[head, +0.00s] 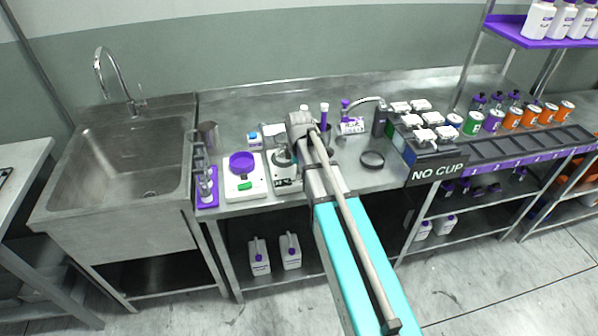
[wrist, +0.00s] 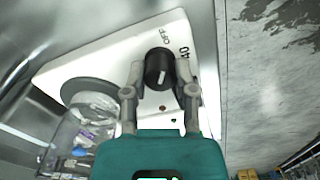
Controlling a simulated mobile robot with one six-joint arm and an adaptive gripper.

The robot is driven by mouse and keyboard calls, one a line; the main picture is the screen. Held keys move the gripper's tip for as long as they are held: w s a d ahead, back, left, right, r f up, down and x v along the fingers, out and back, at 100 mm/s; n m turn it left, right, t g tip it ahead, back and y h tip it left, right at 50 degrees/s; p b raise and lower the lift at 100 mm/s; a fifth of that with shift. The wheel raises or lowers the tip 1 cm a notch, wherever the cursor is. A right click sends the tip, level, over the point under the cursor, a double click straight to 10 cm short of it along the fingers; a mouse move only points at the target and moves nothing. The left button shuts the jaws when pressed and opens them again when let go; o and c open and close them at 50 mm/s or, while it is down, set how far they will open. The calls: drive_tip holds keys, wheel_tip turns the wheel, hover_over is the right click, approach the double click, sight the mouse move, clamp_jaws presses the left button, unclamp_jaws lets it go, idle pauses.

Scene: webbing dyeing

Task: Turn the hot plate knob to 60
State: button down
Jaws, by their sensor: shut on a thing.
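The white hot plate (head: 287,187) stands near the front edge of the steel bench in the head view, partly hidden by my arm. In the wrist view its white body (wrist: 110,55) lies tilted, with a round grey heating disc (wrist: 82,90) at the left. The black knob (wrist: 158,62) carries a white pointer line, and the marks OFF and 40 are readable beside it. No 60 mark is visible. My gripper (wrist: 159,80) has one finger on each side of the knob and is shut on it. In the head view the fingers and knob are hidden.
A clear vessel (wrist: 88,128) shows beside the disc in the wrist view. In the head view, a white scale (head: 234,188) with a purple dish stands left of the hot plate. A sink (head: 130,160) is at the far left.

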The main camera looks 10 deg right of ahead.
drive_tip(key=m, duration=0.5)
drive_tip(key=shift+m, duration=0.3)
drive_tip(key=m, duration=1.2)
drive_tip(key=shift+d, duration=0.1)
drive_tip(key=m, duration=0.6)
drive_tip(key=shift+d, duration=0.1)
drive_tip(key=shift+c, duration=2.1)
unclamp_jaws()
